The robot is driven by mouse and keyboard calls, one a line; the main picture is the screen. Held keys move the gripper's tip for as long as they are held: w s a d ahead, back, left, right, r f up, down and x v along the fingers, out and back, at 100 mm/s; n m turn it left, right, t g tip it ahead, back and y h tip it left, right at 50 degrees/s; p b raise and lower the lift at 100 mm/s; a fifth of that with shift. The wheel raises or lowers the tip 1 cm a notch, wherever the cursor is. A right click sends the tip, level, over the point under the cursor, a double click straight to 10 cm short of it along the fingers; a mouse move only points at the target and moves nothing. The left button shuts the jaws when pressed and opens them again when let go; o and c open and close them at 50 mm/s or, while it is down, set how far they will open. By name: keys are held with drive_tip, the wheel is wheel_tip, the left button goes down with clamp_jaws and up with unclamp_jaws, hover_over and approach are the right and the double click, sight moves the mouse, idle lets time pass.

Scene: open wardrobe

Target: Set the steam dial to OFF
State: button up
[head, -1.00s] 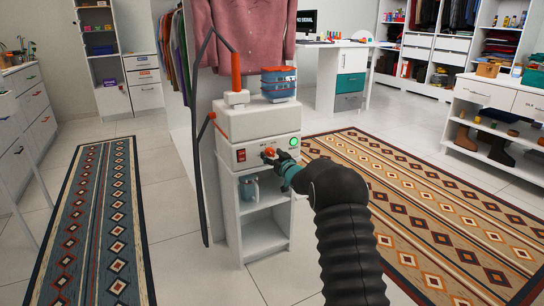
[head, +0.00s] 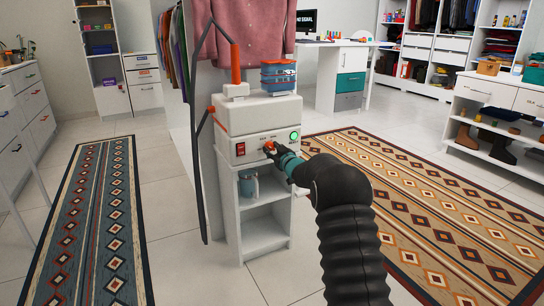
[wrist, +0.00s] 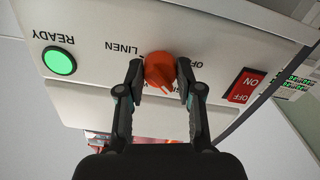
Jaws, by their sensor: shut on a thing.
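The orange steam dial (head: 268,146) is on the front panel of the white steamer unit (head: 262,114). In the wrist view, which is upside down, the orange dial (wrist: 159,69) sits between the fingertips of my gripper (wrist: 160,76), one on each side and closed on it. LINEN is printed to its left and OFF to its upper right, partly cut off by the dial and finger. Another label below the dial is mostly hidden. I cannot tell for sure which mark the dial points at. In the head view my gripper (head: 273,150) covers part of the dial.
A red ON/OFF switch (wrist: 244,85) and a lit green READY light (wrist: 59,61) flank the dial. The unit stands on a white shelf stand (head: 262,238) holding a blue-grey jug (head: 249,185). Blue containers (head: 278,75) are stacked on top. Patterned rugs lie either side.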

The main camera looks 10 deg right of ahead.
drive_tip(key=n+b, duration=0.6)
drive_tip(key=shift+f, duration=0.15)
drive_tip(key=shift+r+n+b, duration=0.2)
drive_tip(key=shift+n+b, duration=0.9)
drive_tip(key=shift+n, duration=1.4)
drive_tip(key=o, duration=1.2)
drive_tip(key=shift+c, duration=0.2)
drive_tip(key=v, duration=1.2)
